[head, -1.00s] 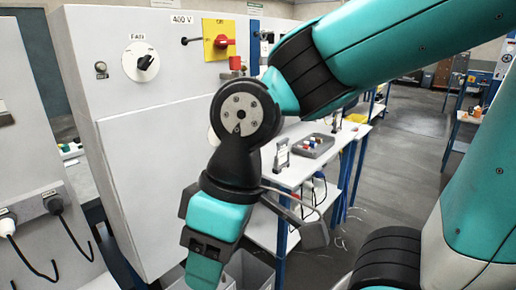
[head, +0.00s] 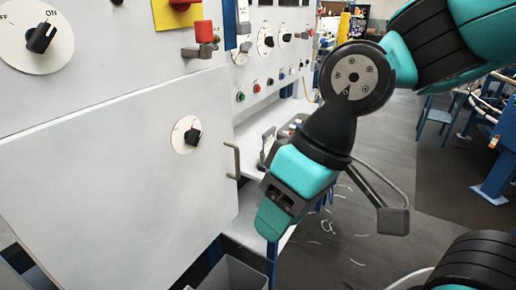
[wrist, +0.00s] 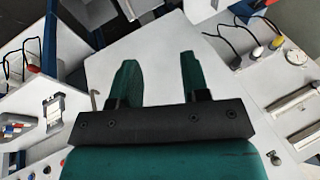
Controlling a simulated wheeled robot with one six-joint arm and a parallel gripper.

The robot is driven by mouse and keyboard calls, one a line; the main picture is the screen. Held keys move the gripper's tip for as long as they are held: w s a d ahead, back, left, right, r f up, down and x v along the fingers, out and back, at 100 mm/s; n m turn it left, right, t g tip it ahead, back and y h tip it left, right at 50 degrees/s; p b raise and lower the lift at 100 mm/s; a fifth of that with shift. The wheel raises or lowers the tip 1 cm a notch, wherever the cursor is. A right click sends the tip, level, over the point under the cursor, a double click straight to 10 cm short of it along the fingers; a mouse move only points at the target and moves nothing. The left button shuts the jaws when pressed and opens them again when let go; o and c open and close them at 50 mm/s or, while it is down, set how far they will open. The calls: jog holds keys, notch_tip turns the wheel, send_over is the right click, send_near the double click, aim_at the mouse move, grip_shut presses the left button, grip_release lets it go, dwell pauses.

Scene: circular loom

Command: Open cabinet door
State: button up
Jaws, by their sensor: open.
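The cabinet door (head: 110,200) is a plain white panel, lower left in the head view, and looks shut. It has a round dial with a black knob (head: 191,136) near its upper right corner. A grey bar handle (head: 236,161) stands upright at its right edge. My gripper (head: 270,215) is apart from the handle, to its right and lower in the picture. In the wrist view my gripper (wrist: 158,62) has its two green fingers spread with nothing between them. A small grey hooked bar (wrist: 94,98), likely the handle, shows left of the left finger, outside the jaws.
A control panel with an ON/OFF dial (head: 40,38) and a red switch (head: 202,38) is above the door. A white bench (head: 262,122) with small items stands beyond the cabinet, partly behind my gripper. A grey bin (head: 232,275) is below. Open floor (head: 375,170) lies to the right.

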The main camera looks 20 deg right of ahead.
jog(key=w+a+f+m+t+y+b, duration=0.1)
jog(key=w+f+m+t+y+b, duration=0.15)
jog(key=w+f+m+b, duration=0.35)
jog(key=m+t+b, duration=1.1)
jog(key=m+t, duration=0.3)
jog(key=m, duration=1.7)
send_near(238, 155)
jog(key=shift+g, duration=0.25)
jog(key=p+x, duration=0.3)
jog(key=x, duration=0.2)
jog(key=p+x, duration=0.4)
jog(key=shift+w+a+r, duration=0.1)
jog(key=shift+w+r, duration=0.15)
jog(key=shift+w, duration=0.15)
jog(key=shift+w+a+f, duration=0.15)
jog(key=shift+w+a, duration=0.05)
jog(key=shift+w, duration=0.35)
grip_shut()
